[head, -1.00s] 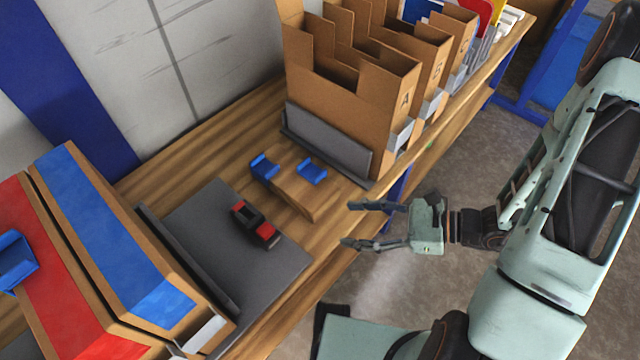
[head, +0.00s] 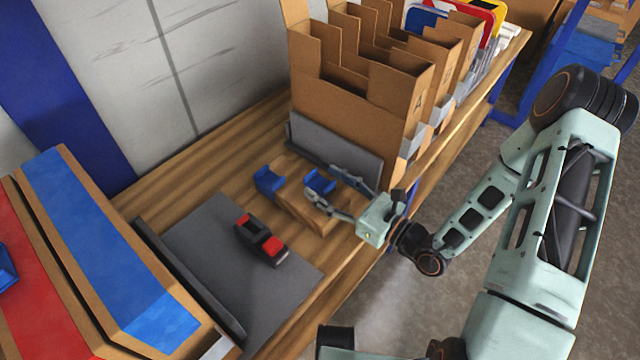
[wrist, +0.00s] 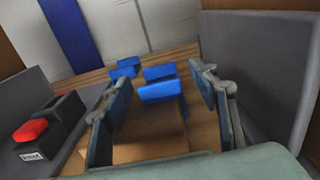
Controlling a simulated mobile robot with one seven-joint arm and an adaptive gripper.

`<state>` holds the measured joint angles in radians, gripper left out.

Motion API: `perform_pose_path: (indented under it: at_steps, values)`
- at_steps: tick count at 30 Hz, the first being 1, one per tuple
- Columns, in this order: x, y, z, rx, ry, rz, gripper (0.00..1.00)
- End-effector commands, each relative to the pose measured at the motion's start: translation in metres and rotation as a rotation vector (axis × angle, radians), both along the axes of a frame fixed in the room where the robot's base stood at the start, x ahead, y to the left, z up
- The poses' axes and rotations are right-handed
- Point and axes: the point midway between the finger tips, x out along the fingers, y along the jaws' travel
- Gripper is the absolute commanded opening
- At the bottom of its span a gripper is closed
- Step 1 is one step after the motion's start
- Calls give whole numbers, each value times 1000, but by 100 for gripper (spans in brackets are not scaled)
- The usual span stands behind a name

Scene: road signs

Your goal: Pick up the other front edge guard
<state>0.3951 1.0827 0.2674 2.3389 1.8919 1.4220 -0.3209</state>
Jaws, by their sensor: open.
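Two blue channel-shaped pieces, which look like the edge guards, are at a small wooden block (head: 292,207) on the bench. The left guard (head: 268,181) is at the block's far left side. The right guard (head: 319,181) is close to my gripper (head: 322,182), which is open with its fingers reaching over the block. In the wrist view the nearer guard (wrist: 162,92) appears between my open fingers (wrist: 163,88), with no visible grip on it. The other guard (wrist: 124,68) shows farther back left. Whether the fingers touch anything is unclear.
A grey upright plate (head: 335,150) and cardboard bins (head: 350,105) stand just behind the block. A black-and-red device (head: 261,240) lies on the grey mat (head: 205,245) at left. Blue-and-red boxes (head: 105,245) stand farther left.

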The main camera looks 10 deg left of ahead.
Motion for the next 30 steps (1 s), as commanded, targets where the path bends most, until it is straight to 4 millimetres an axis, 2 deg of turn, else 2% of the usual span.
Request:
perform_pose_path:
  at_steps: [9,19,30]
  values:
    - [21,38,2,0,-1,3,54]
    - [25,43,3,1,1,1,53]
    - [25,43,3,0,0,1,12]
